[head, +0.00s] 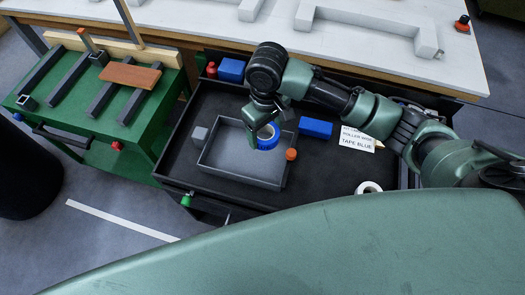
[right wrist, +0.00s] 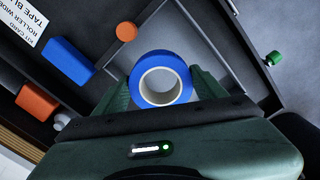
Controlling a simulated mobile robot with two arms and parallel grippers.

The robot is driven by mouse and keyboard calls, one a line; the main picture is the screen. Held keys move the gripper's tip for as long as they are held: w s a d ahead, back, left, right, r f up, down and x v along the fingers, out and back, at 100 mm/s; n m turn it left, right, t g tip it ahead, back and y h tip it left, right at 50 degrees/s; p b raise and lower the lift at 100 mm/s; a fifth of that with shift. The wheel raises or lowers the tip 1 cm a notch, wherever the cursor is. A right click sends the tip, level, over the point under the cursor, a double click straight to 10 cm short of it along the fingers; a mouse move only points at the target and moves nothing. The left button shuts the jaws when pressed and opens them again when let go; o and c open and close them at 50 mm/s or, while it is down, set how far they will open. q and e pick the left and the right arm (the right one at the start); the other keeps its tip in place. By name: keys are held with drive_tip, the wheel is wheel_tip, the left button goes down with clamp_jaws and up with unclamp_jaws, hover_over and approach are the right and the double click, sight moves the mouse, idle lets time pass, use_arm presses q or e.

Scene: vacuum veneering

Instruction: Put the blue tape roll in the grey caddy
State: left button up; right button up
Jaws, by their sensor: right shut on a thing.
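The blue tape roll (head: 268,144) is a short blue ring with a pale core. My right gripper (head: 264,136) is shut on it, and the right wrist view shows the roll (right wrist: 162,56) between the two fingers. The grey caddy (head: 238,178) is a shallow open box in the dark drawer. The roll is over the right back part of the caddy; whether it touches the caddy floor I cannot tell. The caddy floor (right wrist: 182,30) also shows behind the roll in the right wrist view. My left gripper is not in view.
A green bench (head: 140,130) stands left.

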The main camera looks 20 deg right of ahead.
wheel_tip(320, 180, down, 12)
drive_tip(key=shift+f, duration=0.25)
drive_tip(key=shift+f, duration=0.15)
drive_tip(key=o, duration=1.4)
wheel_tip(320, 180, up, 12)
drive_tip(key=shift+r, duration=0.2)
